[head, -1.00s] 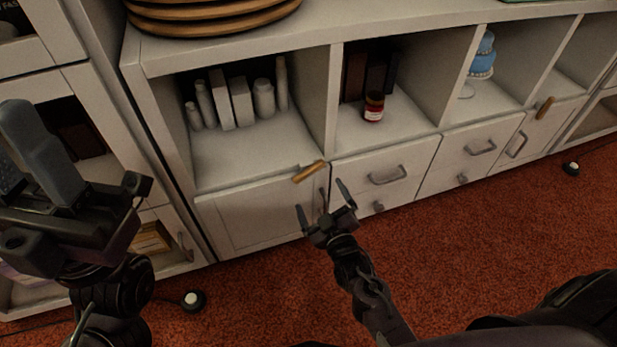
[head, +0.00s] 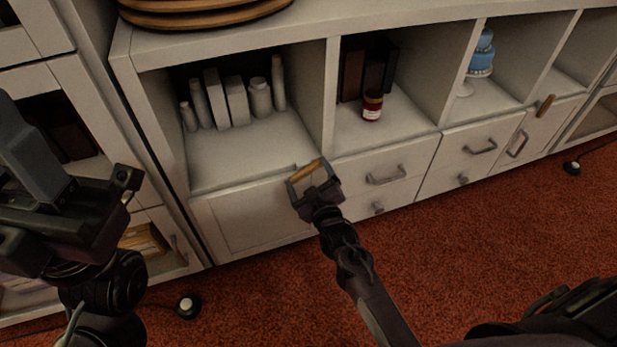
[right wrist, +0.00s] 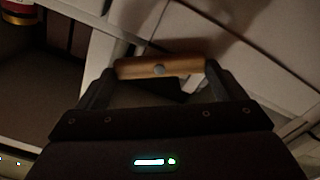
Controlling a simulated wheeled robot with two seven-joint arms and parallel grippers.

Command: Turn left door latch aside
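The left door latch (head: 307,169) is a small wooden bar at the top right corner of the lower left cabinet door (head: 258,217). In the right wrist view the latch (right wrist: 160,67) lies across the space between my fingertips, with a round screw head at its middle. My right gripper (head: 307,174) has its fingers spread, one near each end of the latch; it also shows in the right wrist view (right wrist: 160,78). I cannot tell whether the fingers touch the latch ends. My left gripper (head: 70,180) is large at the left edge, away from the door; its fingertips are partly cut off.
Open shelves above the door hold white bottles and boxes (head: 237,102), a dark jar (head: 372,106) and a blue cake (head: 482,62). Drawers with handles (head: 385,176) are right of the latch. Another wooden latch (head: 545,105) is further right. Red carpet lies in front.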

